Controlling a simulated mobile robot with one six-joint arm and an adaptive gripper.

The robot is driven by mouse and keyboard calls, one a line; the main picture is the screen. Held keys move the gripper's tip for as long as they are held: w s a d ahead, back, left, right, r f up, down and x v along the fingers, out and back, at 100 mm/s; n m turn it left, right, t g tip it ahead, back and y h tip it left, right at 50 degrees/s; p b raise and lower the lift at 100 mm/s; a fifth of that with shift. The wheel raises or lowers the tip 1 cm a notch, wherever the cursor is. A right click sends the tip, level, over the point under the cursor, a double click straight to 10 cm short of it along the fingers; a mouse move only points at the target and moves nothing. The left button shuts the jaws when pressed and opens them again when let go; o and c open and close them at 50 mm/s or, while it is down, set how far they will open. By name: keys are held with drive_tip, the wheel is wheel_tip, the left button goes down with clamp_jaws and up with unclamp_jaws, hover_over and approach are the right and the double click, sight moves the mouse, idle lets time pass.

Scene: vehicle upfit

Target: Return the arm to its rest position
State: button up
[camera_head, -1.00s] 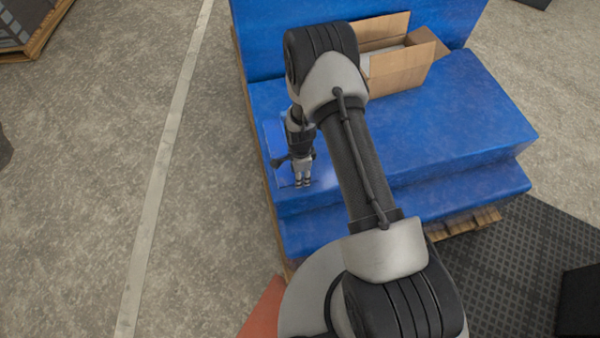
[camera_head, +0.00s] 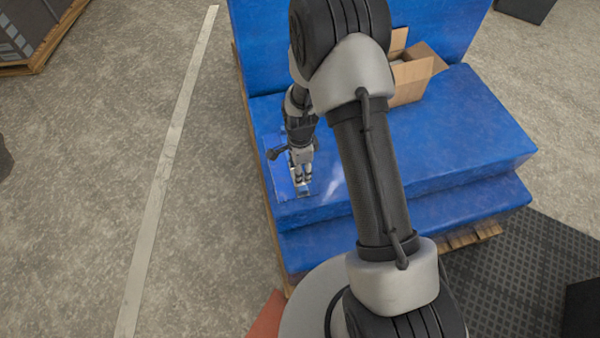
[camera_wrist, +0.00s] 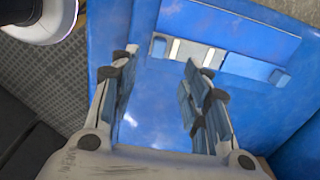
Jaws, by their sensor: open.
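My gripper (camera_head: 303,178) hangs from my raised arm over the front left of a blue covered block (camera_head: 440,135). In the wrist view my gripper (camera_wrist: 160,75) is open, its two fingers well apart with nothing between them. Beyond the fingertips, a flat blue panel with a metallic strip (camera_wrist: 215,58) lies on the blue surface. The panel also shows in the head view (camera_head: 280,182), partly hidden by my gripper. I cannot tell whether the gripper touches it.
An open cardboard box (camera_head: 412,80) stands on the blue block behind my arm. The block rests on a wooden pallet (camera_head: 470,236). A dark grid mat (camera_head: 520,270) lies at the lower right. Bare concrete floor (camera_head: 90,200) with a pale line is clear at the left.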

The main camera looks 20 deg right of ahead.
idle(0.5)
drive_tip(key=s+r+n+t, duration=0.15)
drive_tip(key=r+n, duration=0.25)
drive_tip(key=r, duration=0.8)
drive_tip(key=s+r+n+t, duration=0.1)
drive_tip(key=s+r+n, duration=0.2)
drive_tip(key=r, duration=0.9)
drive_tip(key=s+r+n+t, duration=0.1)
drive_tip(key=s+r+n, duration=0.4)
drive_tip(key=s, duration=0.5)
drive_tip(key=s+d+r+n+t, duration=0.1)
drive_tip(key=s+r+n, duration=0.5)
drive_tip(key=s, duration=0.3)
drive_tip(key=shift+s+r, duration=0.35)
drive_tip(key=shift+r, duration=0.2)
drive_tip(key=shift+c, duration=0.3)
